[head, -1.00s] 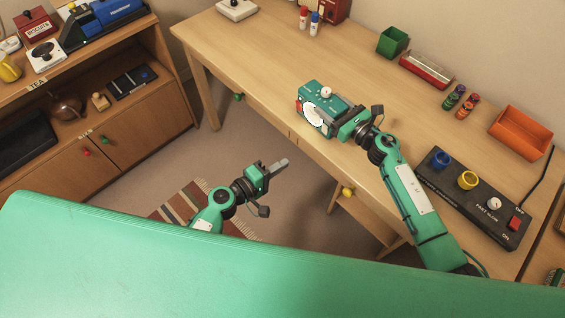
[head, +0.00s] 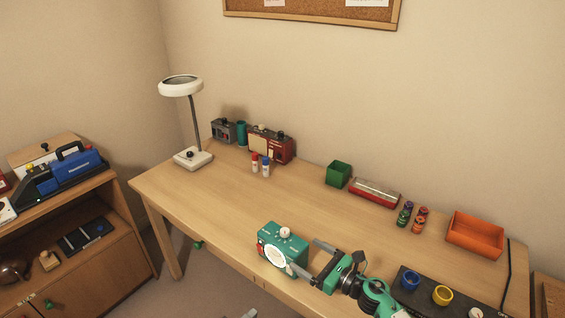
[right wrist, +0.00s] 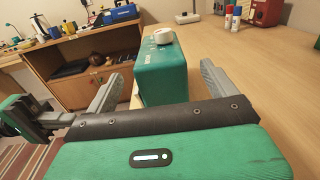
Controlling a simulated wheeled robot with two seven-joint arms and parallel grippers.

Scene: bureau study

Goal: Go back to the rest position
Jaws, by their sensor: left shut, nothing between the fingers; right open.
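A teal box-shaped device (head: 283,244) with a white dial on its front and a white knob on top stands upright near the desk's front edge. It also shows in the right wrist view (right wrist: 163,75). My right gripper (head: 308,256) is open at the device's right end. In the right wrist view its fingers (right wrist: 160,85) stand apart to either side of the device, with gaps visible. My left gripper (head: 250,313) shows only as a grey tip at the head view's bottom edge, away from the desk top, shut and empty.
The desk (head: 210,196) holds a white lamp (head: 193,158), a red radio (head: 270,145), a green box (head: 338,174), an orange tray (head: 475,236) and a black control panel (head: 425,285). A wooden cabinet (head: 112,250) stands left. The desk's middle is clear.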

